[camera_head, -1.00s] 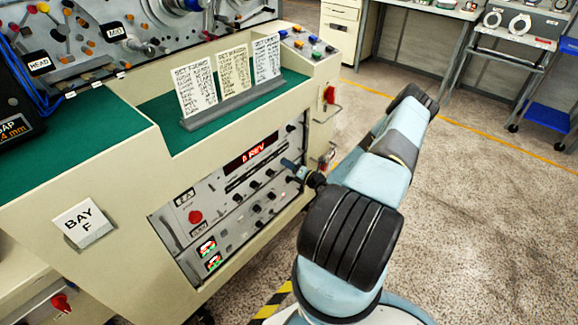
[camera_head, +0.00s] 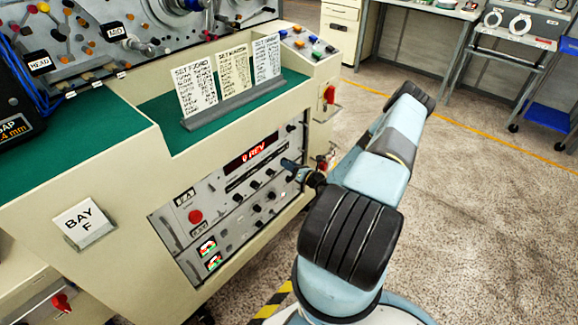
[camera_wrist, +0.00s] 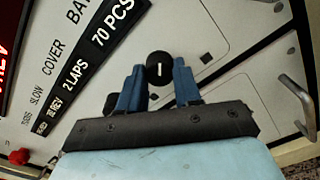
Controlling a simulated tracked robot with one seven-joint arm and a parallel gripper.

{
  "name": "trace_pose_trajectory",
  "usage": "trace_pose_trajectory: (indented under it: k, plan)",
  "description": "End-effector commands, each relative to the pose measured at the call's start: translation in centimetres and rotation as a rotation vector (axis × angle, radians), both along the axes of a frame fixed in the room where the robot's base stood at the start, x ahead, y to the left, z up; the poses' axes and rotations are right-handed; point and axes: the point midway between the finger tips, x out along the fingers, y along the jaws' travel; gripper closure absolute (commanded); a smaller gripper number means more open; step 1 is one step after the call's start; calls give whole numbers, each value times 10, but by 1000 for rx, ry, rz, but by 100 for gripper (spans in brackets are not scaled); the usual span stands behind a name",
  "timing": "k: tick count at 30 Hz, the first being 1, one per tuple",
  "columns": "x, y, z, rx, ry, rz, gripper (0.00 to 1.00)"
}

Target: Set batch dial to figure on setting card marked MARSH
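In the wrist view, the batch dial, a round black knob (camera_wrist: 158,70) with a white pointer line, sits between the blue fingertips of my gripper (camera_wrist: 160,76). The fingers meet its two sides, and it looks gripped. The readout beside it shows 70 PCS (camera_wrist: 112,22), under a label cut off after "BA". In the head view, my gripper (camera_head: 291,165) is at the right of the panel, and the dial there is hidden. Three setting cards stand above; the middle, cream card (camera_head: 234,73) seems headed MARSH. Its figures are too small to read.
Smaller knobs, a red button (camera_head: 195,217) and a red display (camera_head: 250,154) are on the panel. The card holder (camera_head: 235,102) stands on a green worktop. A metal handle (camera_wrist: 300,100) lies right of the dial in the wrist view. Open floor lies to the right.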

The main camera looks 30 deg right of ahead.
Motion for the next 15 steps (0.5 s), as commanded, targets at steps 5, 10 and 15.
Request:
trace_pose_trajectory:
  k: [5, 10, 15]
  plan:
    - [-1, -2, -1, -1, 4, -2, 50]
    - [0, -1, -1, 0, 2, -1, 41]
    - [-1, -1, -1, 0, 2, -1, 41]
